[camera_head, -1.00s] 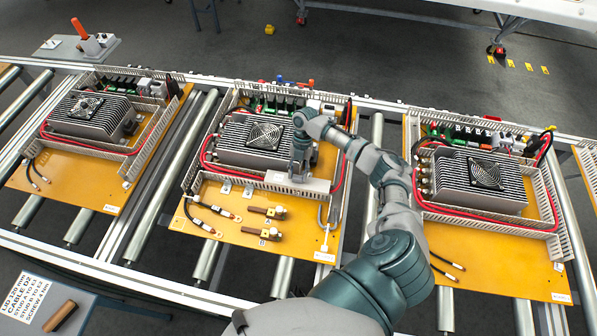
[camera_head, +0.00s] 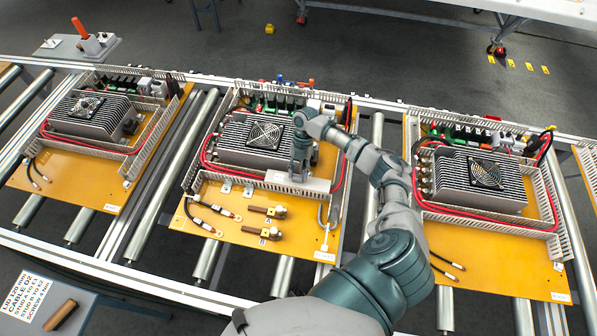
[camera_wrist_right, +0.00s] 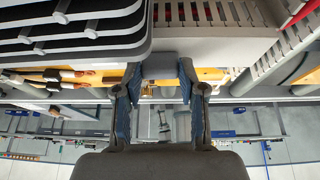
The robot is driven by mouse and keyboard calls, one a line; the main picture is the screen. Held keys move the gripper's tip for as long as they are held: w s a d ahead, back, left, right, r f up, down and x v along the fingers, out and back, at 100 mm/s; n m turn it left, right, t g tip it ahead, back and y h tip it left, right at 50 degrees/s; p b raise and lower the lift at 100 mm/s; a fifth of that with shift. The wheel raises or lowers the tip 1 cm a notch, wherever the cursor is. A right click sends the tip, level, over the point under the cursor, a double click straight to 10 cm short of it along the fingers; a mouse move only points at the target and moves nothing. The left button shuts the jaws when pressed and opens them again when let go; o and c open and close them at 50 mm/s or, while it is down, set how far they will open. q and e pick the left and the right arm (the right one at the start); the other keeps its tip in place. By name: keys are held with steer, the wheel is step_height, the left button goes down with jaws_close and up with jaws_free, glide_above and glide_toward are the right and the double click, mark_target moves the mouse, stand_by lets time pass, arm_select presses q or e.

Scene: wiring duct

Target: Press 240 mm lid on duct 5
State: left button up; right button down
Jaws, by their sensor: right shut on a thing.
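The pale grey lid (camera_head: 318,185) lies along the front run of the white slotted duct (camera_head: 250,177) on the middle board, in front of the finned heatsink with a fan. My right gripper (camera_head: 298,176) points down over it and is shut on the lid. In the right wrist view, the fingertips (camera_wrist_right: 160,70) close around a small grey block, and a pale smooth strip of the lid (camera_wrist_right: 222,52) runs to the right. The gripper hides part of the lid, so I cannot tell whether it is fully seated. My left gripper is not in view.
The heatsink (camera_head: 240,147) stands just behind the lid, with red cables (camera_head: 206,150) around it. Two brown-handled parts (camera_head: 262,231) and loose black cables lie on the orange board (camera_head: 225,245) in front. Similar boards stand left and right on the rollers.

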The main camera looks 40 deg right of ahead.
steer(key=shift+f+b, duration=0.4)
steer(key=shift+f, duration=0.35)
steer(key=c, duration=0.6)
jaws_free()
steer(key=v, duration=1.2)
steer(key=shift+w+d+f, duration=0.1)
steer(key=shift+d+f, duration=0.05)
